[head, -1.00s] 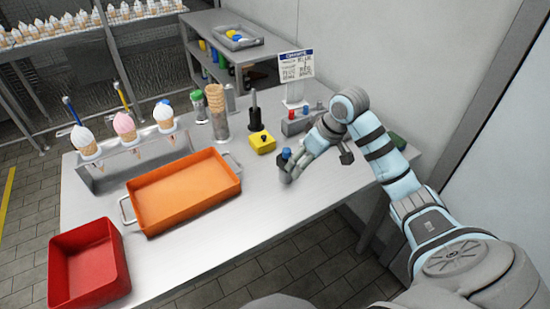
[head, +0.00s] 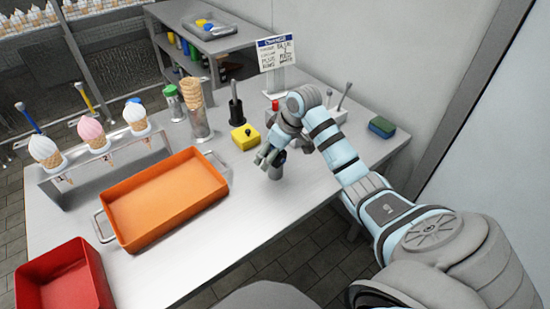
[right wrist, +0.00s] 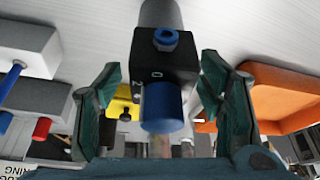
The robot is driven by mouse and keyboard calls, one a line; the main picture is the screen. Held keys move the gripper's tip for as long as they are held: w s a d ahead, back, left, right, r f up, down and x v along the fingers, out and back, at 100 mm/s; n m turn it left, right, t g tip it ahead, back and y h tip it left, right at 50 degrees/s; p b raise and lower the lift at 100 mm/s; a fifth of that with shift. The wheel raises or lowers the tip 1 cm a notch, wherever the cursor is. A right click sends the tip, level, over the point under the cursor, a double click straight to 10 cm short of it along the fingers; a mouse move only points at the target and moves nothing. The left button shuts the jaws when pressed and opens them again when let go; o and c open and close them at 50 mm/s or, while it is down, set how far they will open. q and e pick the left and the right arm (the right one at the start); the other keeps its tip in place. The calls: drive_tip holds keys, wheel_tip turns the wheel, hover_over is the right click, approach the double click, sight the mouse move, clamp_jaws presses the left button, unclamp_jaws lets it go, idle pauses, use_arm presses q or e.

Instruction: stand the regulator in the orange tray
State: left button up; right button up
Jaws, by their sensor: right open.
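The regulator (head: 276,170) stands upright on the steel table, right of the orange tray. In the right wrist view the regulator (right wrist: 163,62) shows a black body with a blue knob, a small blue port and a grey cylinder. My right gripper (head: 268,157) is open around it, one finger on each side. Gaps show beside the body in the wrist view, and the gripper hides part of the regulator in the head view. The orange tray (head: 165,200) is empty, with metal handles; part of the tray (right wrist: 288,92) shows right in the wrist view. My left gripper is out of view.
A yellow block (head: 244,138) and a black post (head: 236,110) stand just behind the regulator. A metal cup of cones (head: 199,122), a cone rack (head: 110,163) and a red bin (head: 65,282) surround the tray. A sponge (head: 381,127) lies right. The table's front strip is clear.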

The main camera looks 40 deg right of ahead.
drive_tip(key=shift+f, duration=0.4)
drive_tip(key=shift+r, duration=0.1)
clamp_jaws()
drive_tip(key=shift+r, duration=0.1)
